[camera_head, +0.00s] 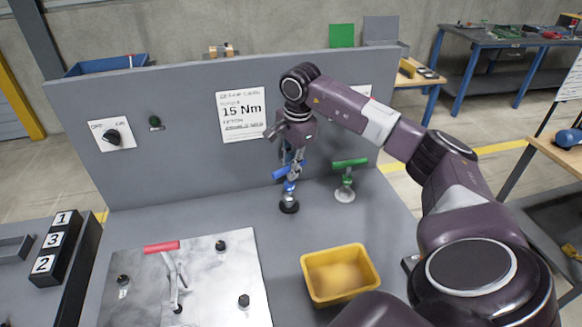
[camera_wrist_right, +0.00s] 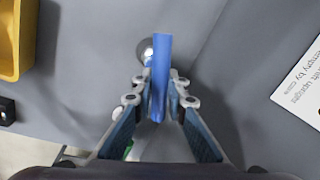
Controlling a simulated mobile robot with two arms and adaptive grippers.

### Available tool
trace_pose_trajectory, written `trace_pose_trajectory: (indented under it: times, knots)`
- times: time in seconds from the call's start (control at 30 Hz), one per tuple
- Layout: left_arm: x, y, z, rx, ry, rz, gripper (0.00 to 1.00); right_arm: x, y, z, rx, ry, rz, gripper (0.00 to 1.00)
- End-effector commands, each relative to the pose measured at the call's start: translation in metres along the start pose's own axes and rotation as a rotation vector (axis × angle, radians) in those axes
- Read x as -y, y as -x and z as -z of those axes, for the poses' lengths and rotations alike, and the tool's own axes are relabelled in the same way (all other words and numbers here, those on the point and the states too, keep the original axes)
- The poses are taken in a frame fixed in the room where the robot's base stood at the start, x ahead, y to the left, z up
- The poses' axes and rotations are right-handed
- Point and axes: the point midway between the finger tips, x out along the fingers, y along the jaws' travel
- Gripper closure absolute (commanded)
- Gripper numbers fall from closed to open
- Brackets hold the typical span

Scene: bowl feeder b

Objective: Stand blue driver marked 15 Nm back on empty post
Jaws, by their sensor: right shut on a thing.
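My right gripper (camera_head: 291,163) is shut on the blue driver (camera_head: 281,173) in front of the grey panel. In the right wrist view the driver's blue handle (camera_wrist_right: 160,75) lies between the two fingers (camera_wrist_right: 159,92). The driver points down, roughly upright, over a round black base (camera_head: 289,207) on the bench. I cannot tell whether its lower end touches the post there or stays just above. In the wrist view a round grey part (camera_wrist_right: 145,48) shows partly hidden behind the handle. The sign (camera_head: 241,113) on the panel reads 15 Nm. My left gripper is not in view.
A green-handled driver (camera_head: 347,164) stands close by on the right, on a pale round base (camera_head: 345,195). A yellow bin (camera_head: 340,300) is in front. A metal plate (camera_head: 215,290) with a red-handled clamp (camera_head: 162,247) lies at left. The panel (camera_head: 180,180) rises behind.

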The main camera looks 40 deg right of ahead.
Motion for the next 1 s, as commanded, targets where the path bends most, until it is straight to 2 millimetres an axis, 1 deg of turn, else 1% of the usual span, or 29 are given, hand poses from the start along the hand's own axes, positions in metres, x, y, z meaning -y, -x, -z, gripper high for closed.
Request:
trace_pose_trajectory:
  times: [0.57,1.0]
  knots:
    - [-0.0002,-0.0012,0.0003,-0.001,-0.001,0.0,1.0,0.0004,-0.0015,0.0001,0.001,-0.001,0.003,1.0]
    - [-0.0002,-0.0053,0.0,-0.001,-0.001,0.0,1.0,-0.0005,-0.0087,0.0003,0.001,-0.001,0.003,1.0]
